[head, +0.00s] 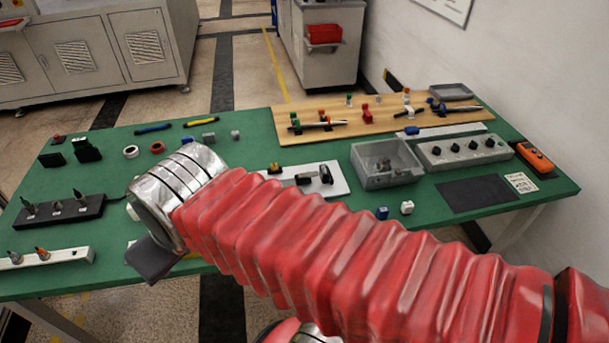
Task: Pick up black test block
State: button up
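Two black pieces stand at the back left of the green table (255,230): a low flat black block (52,159) and a taller, dark block-like piece (86,150) to its right. I cannot tell which, if either, is the black test block. My arm in its red bellows reaches across the front of the table to a silver wrist. Below the wrist, a dark part of my gripper (154,260) shows near the table's front edge, to the right of and nearer than both black pieces. Its fingers cannot be made out, so its opening and any held thing are hidden.
A black rack (58,212) and a white rack (45,259) hold upright pieces at left. A white plate (325,178), a grey bin (387,178) and a grey block with black knobs (462,163) stand right of centre. A wooden board (350,118) lies behind.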

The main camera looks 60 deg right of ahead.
aim_at(324, 173)
jog(key=u, duration=1.4)
jog(key=k, duration=0.8)
jog(key=z, duration=0.85)
jog(key=i, duration=0.95)
jog(key=z, duration=0.05)
